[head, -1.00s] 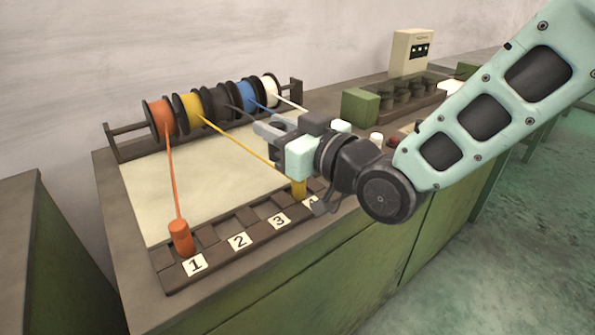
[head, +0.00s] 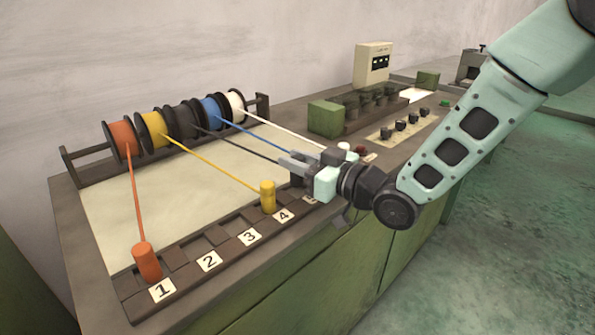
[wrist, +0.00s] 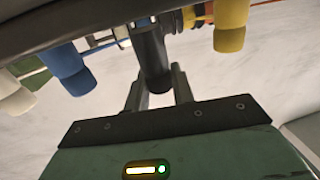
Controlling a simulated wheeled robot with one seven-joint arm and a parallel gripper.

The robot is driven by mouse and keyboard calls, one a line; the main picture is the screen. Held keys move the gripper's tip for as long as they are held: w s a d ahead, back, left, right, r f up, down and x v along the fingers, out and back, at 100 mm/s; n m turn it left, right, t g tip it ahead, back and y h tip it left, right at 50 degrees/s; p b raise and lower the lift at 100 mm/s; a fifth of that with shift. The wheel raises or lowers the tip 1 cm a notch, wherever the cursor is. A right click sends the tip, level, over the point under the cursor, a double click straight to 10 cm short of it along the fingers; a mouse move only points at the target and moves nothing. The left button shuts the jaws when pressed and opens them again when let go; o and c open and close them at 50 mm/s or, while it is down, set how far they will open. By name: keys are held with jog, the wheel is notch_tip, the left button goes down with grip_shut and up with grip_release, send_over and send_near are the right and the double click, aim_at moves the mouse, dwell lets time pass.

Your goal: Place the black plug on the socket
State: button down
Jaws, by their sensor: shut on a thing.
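My gripper (head: 293,163) is shut on the black plug (wrist: 151,60), which sits between the two fingers in the wrist view. In the head view the gripper is above the right part of the dark socket strip (head: 215,238), just right of the yellow plug (head: 268,197). The strip has numbered labels 1 to 4 in view; the arm hides its right end. The orange plug (head: 146,263) stands behind label 1 and the yellow plug behind label 4. The head view does not show clearly whether the black plug touches the strip.
A rack holds several spools, including the black spool (head: 183,122); taut wires cross the pale panel (head: 135,200). The blue plug (wrist: 72,70) and another yellow plug view (wrist: 230,28) flank the held plug. Control knobs (head: 400,126) and a green block (head: 326,118) are farther right.

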jog(key=shift+f, duration=1.1)
jog(key=shift+f, duration=0.2)
jog(key=c, duration=1.2)
grip_release()
jog(key=shift+r, duration=0.1)
